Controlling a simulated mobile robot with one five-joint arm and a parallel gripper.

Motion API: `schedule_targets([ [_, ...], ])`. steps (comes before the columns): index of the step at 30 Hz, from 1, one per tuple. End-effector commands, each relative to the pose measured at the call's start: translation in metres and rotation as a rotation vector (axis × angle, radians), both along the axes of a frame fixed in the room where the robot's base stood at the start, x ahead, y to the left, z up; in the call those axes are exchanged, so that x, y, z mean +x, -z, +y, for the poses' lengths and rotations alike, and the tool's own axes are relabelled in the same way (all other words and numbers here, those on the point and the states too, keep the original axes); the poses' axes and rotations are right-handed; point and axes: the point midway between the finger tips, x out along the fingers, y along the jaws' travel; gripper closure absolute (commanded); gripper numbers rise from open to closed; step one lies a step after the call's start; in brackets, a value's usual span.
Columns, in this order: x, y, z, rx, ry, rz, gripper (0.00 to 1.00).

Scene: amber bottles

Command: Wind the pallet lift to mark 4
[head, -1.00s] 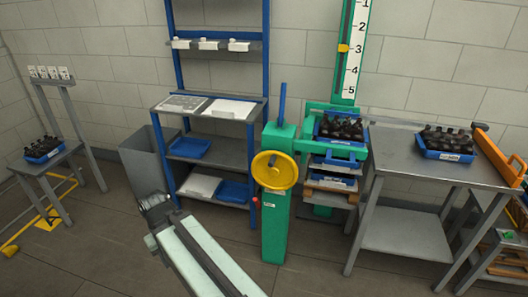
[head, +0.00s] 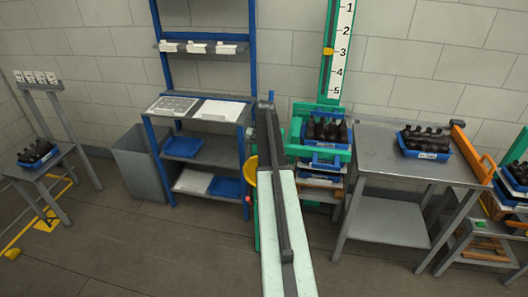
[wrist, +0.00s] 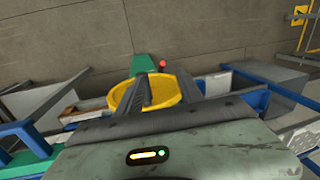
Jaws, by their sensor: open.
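The yellow handwheel (head: 250,172) on the green lift post is mostly hidden behind my arm in the head view. In the wrist view the handwheel (wrist: 180,86) shows more fully, with the green post (wrist: 144,63) behind it. My gripper (wrist: 153,82) is open, its two fingers seen across the wheel; I cannot tell whether they touch it. The yellow pointer (head: 328,51) stands at mark 3 on the white scale (head: 342,62). The lift carries a blue crate (head: 309,133) of dark bottles.
A steel table (head: 376,164) with another blue bottle crate (head: 424,154) stands to the right of the lift. A blue-framed shelf (head: 217,152) and grey bin (head: 140,171) are on the left. Open floor (head: 130,240) lies at the front left.

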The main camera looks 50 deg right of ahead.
Motion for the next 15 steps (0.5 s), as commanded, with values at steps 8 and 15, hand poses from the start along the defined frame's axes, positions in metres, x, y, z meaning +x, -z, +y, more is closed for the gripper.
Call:
schedule_targets([
  [8,-0.019,-0.011,-0.057,0.012,0.090,-0.012,0.56],
  [15,-0.016,0.013,-0.054,0.011,0.088,-0.012,0.56],
])
